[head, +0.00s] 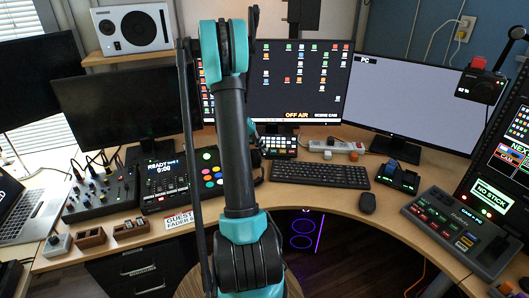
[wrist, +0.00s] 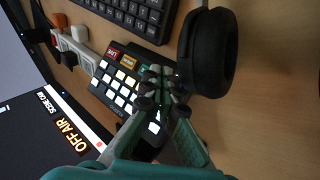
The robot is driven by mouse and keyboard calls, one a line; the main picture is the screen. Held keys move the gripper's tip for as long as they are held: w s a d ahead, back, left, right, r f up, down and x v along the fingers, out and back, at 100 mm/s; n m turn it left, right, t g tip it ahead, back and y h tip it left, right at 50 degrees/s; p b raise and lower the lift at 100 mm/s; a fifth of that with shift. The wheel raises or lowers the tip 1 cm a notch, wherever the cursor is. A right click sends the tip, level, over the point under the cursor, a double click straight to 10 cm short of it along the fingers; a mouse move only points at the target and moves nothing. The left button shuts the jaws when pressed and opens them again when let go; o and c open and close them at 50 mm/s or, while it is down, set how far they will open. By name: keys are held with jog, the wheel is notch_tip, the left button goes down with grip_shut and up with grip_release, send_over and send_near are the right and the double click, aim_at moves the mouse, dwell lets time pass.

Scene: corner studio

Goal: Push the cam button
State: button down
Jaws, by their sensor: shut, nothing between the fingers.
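A dark keypad (wrist: 124,84) with lit white keys and a red and an orange key along one edge lies below my gripper in the wrist view. In the head view the keypad (head: 279,146) stands below the middle monitor. My gripper (wrist: 163,88) is shut and empty. Its fingertips overlap the keypad's right part in the wrist view and hide some keys. I cannot tell whether they touch it. In the head view my arm hides the gripper.
The middle monitor (head: 297,84) reads OFF AIR and SCENE CAM. A keyboard (head: 320,174) and a power strip (head: 337,147) are near the keypad. Black headphones (wrist: 208,50) are close beside my fingers. Bare desk (wrist: 270,120) shows beyond the headphones.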

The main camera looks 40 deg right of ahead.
jog(key=shift+s+a+r, duration=0.35)
jog(key=shift+s+r, duration=0.1)
jog(key=shift+r, duration=0.25)
jog(key=shift+s+a+r, duration=0.35)
jog(key=shift+s+r, duration=0.1)
jog(key=shift+r, duration=0.3)
jog(key=shift+s+a+r, duration=0.35)
jog(key=shift+s+r, duration=0.1)
jog(key=shift+r, duration=0.25)
jog(key=s+a+r+n+t+y, duration=0.1)
jog(key=s+a+n+t, duration=0.15)
jog(key=a, duration=0.65)
jog(key=s+a+n+t+y, duration=0.1)
jog(key=s+a+n+t, duration=0.15)
jog(key=a, duration=0.75)
jog(key=s+a+f+n+t+y, duration=0.1)
jog(key=s+a+y, duration=0.1)
jog(key=s+a, duration=0.4)
jog(key=s+a+f+n+t+y, duration=0.1)
jog(key=s+a+f+n+y, duration=0.1)
jog(key=s+a, duration=0.4)
jog(key=a, duration=0.4)
jog(key=shift+s+a+f+t+y, duration=0.3)
jog(key=shift+s+a, duration=0.1)
jog(key=shift+d, duration=0.1)
